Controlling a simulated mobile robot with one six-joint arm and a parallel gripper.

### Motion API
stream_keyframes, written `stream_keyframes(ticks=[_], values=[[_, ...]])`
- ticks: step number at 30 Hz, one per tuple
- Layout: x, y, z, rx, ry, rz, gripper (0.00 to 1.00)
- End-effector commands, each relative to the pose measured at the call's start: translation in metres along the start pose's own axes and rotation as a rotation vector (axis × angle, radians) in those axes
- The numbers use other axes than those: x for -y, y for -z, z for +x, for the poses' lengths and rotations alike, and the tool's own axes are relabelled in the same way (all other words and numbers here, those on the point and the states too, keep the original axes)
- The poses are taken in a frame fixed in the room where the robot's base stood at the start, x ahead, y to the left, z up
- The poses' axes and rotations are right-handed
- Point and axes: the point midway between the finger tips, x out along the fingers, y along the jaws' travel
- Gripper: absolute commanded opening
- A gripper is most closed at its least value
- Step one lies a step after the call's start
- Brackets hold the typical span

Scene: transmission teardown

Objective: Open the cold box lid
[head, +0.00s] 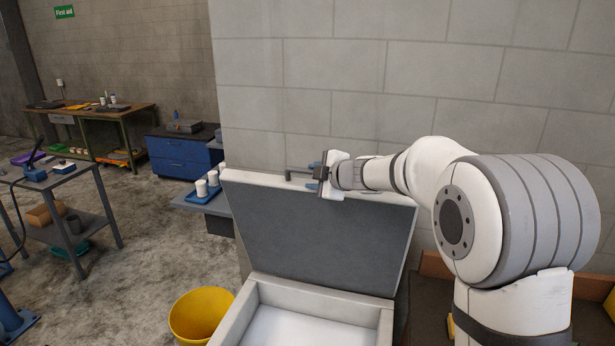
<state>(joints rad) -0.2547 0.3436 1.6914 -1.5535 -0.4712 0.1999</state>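The cold box (372,317) is a pale open-topped chest at the bottom centre, with a white interior. Its lid (320,235) is raised and tilted back toward the wall, showing its grey inner face and pale rim. A dark handle (296,174) shows at the lid's top edge. My gripper (313,176) is at that edge, pointing left, beside the handle's right end.
A yellow bucket (200,316) stands left of the cold box. A block wall rises behind the lid. A blue tray with white cups (201,188) is on a small table at left. A grey cart (62,190), a workbench (120,122) and blue drawers (178,155) stand farther left.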

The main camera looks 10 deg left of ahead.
Motion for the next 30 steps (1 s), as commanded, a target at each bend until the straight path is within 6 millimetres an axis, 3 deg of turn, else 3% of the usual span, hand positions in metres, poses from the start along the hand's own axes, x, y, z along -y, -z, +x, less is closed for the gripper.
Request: stream_keyframes(ticks=[9, 21, 26, 30], values=[[-0.002, 0.000, -0.052, -0.001, -0.005, -0.002, 0.36], [-0.003, 0.000, -0.062, -0.001, -0.004, -0.002, 0.36], [-0.005, -0.006, -0.070, 0.034, -0.038, 0.030, 0.23], [-0.011, -0.035, -0.109, 0.188, -0.167, 0.174, 0.11]])
